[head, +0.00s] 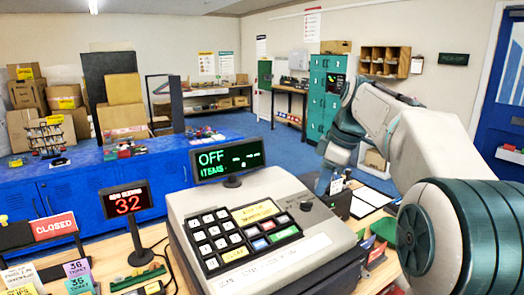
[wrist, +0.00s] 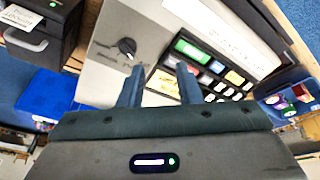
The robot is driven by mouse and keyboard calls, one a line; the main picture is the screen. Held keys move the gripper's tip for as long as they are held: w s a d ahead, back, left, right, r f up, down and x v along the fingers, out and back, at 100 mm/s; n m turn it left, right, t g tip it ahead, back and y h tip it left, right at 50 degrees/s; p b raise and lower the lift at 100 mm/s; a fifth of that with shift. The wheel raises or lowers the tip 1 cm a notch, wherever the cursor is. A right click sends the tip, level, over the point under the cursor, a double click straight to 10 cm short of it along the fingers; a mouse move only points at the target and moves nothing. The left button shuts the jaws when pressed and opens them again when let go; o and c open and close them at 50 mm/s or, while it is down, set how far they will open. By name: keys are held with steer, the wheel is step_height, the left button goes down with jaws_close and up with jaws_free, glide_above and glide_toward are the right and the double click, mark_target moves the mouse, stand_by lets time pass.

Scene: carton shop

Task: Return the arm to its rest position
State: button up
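My arm (head: 430,150) reaches in from the right of the head view and bends down behind the cash register (head: 260,230). My gripper (wrist: 160,88) shows in the wrist view with its two fingers apart and nothing between them. It is above the register's top, beside the black knob (wrist: 127,47) and the keypad (wrist: 205,72). In the head view the fingers are small and partly hidden near the register's right rear.
The register's display (head: 228,160) reads OFF. A blue counter (head: 90,195) with cartons is behind. Blue floor (head: 285,150) lies open beyond.

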steer(key=s+a+f+m+h, duration=0.1)
steer(key=s+f+m, duration=0.6)
steer(key=s, duration=0.5)
steer(key=s+f+m+h, duration=0.2)
steer(key=s+f+m, duration=0.4)
steer(key=s+f, duration=0.5)
steer(key=shift+s+a+f+m+t, duration=0.35)
steer(key=shift+s+f+m+t, duration=0.05)
steer(key=shift+s, duration=0.45)
